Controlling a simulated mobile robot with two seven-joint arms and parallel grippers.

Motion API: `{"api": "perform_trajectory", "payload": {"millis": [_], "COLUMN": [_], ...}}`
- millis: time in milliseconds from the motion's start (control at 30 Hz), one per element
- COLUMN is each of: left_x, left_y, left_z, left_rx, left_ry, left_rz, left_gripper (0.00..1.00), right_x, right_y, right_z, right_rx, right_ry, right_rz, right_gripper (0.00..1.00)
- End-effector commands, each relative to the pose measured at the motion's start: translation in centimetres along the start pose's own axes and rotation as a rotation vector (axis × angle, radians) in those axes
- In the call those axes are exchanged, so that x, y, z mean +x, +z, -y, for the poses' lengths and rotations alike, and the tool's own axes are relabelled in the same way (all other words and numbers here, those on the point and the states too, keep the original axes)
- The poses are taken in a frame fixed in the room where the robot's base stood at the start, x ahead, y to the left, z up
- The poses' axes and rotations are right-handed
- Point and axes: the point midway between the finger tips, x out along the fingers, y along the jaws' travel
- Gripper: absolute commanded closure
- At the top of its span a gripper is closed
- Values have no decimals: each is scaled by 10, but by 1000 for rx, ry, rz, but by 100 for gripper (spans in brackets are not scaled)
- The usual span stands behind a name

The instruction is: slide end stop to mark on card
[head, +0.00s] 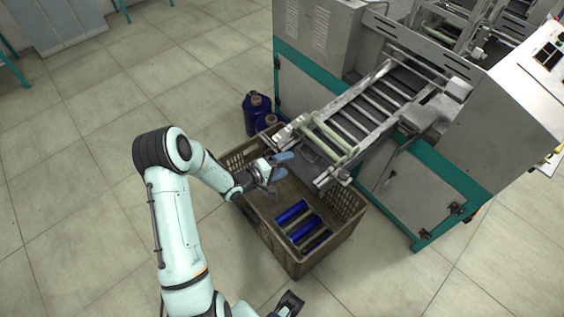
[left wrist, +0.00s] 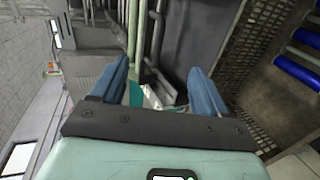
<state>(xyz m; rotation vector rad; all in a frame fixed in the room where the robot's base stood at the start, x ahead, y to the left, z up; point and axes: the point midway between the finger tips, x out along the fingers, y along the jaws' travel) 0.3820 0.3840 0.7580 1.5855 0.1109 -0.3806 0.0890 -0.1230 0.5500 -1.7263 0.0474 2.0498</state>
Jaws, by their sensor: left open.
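I cannot tell which part is the end stop. I cannot make out the card or its mark.
A brown perforated crate (head: 348,222) stands on the floor under the chute's end, holding several blue bobbins (head: 292,211). Dark blue containers (head: 256,104) stand beside the machine (head: 313,75). The tiled floor (head: 90,140) on the left is clear.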

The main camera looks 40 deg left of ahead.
Motion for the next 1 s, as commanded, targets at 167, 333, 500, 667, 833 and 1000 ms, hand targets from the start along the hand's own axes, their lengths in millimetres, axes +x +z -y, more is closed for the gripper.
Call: {"api": "perform_trajectory", "payload": {"millis": [167, 333, 500, 667, 833, 1000], "left_x": [7, 23, 40, 56, 72, 85], "left_y": [-2, -1, -1, -1, -1, -1], "left_z": [-2, -1, 0, 0, -2, -2], "left_rx": [-6, -5, -6, -5, -6, -7], "left_ry": [9, 8, 7, 6, 6, 6], "left_rz": [3, 4, 4, 3, 2, 3], "left_gripper": [26, 26, 26, 26, 26, 26], "right_x": [5, 13, 20, 27, 28, 29], "right_y": [0, 0, -2, -6, -8, -9], "right_z": [-2, -5, -7, -8, -8, -8], "right_rx": [1, 2, 2, 1, 0, -1], "right_ry": [1, 2, 0, -2, -3, -4], "right_rz": [2, 4, -3, -14, -20, -24], "right_gripper": [31, 31, 31, 31, 31, 31]}}
